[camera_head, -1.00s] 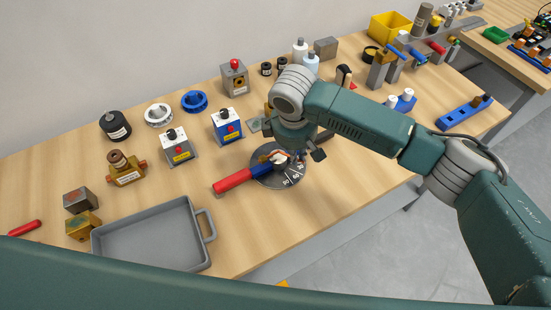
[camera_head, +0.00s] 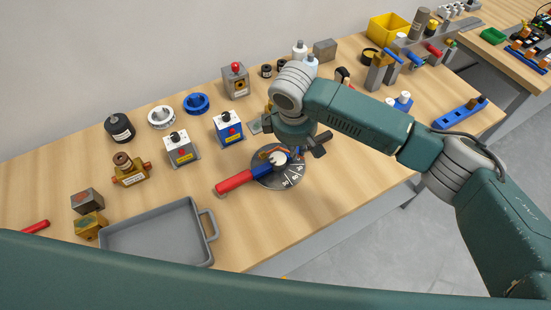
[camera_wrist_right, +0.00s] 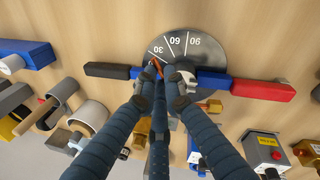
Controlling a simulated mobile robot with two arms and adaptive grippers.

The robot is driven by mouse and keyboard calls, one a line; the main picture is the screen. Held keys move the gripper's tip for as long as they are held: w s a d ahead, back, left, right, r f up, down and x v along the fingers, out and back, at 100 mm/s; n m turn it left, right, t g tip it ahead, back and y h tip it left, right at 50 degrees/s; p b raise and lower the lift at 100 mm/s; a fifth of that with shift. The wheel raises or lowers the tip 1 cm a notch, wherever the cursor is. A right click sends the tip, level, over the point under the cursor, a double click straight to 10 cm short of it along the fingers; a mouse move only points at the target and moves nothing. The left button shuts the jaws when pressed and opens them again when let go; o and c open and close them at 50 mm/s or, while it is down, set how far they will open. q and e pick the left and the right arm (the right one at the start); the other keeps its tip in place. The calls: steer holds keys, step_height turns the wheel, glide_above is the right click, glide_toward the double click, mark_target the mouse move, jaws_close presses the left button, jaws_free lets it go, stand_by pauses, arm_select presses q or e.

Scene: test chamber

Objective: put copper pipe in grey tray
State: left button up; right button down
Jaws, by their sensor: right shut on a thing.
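The copper pipe (camera_head: 270,152) is a short orange piece at the bender, a round grey dial (camera_head: 290,180) with angle marks and long red and blue handles (camera_head: 234,181). My right gripper (camera_wrist_right: 161,78) reaches down over the dial from behind. In the right wrist view its fingers are shut around the copper pipe (camera_wrist_right: 157,66), close above the bender's blue bar; whether the pipe is clear of the bender I cannot tell. The grey tray (camera_head: 205,250) lies empty at the front left of the table, its handle toward the bender. My left gripper is out of view.
Bare tabletop lies between bender and tray. My teal body part crosses the bottom edge.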

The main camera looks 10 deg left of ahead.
steer(key=shift+r, duration=0.55)
steer(key=shift+f, duration=0.1)
